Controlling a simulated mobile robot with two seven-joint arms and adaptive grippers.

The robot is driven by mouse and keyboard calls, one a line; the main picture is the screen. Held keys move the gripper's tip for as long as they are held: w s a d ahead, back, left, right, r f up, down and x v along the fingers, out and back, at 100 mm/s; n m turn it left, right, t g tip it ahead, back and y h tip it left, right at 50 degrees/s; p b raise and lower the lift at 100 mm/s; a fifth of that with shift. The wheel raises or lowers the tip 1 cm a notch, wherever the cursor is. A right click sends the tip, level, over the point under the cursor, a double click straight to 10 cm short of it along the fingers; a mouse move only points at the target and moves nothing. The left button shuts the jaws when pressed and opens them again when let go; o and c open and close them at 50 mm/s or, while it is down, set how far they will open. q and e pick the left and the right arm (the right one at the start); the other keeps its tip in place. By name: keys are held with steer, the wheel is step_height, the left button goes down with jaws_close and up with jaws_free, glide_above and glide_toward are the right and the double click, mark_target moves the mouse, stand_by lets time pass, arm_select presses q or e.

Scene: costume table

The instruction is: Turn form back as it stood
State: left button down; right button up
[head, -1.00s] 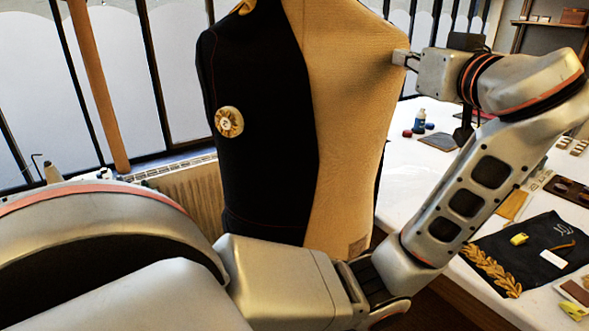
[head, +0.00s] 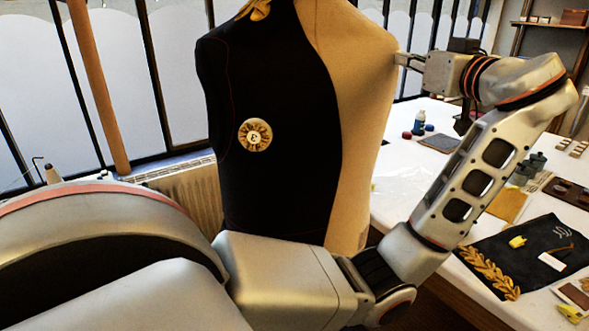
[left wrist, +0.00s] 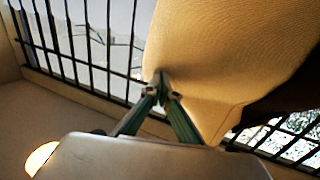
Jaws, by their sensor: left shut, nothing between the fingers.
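The dress form (head: 362,110) stands upright in the middle of the head view, with a black half on the left and a beige half on the right. A round gold rosette (head: 255,135) sits on the black cloth, and gold trim (head: 258,9) shows at the top. My left gripper (head: 401,59) is shut and empty at the form's upper right edge. In the left wrist view its fingertips (left wrist: 160,84) meet at the beige surface (left wrist: 225,55) and appear to touch it. My right gripper is not in view.
A white table (head: 405,185) stands at the right, under my left arm. It holds a black cloth (head: 520,250) with a gold leaf braid (head: 487,273), and small bottles and pads. A radiator (head: 190,195) and barred windows are behind the form.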

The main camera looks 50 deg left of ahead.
arm_select(q)
steer(key=shift+a, duration=0.2)
steer(key=shift+w+a, duration=1.1)
steer(key=shift+a, duration=0.1)
steer(key=w+a, duration=0.2)
steer(key=shift+a, duration=0.35)
steer(key=shift+a+f, duration=0.1)
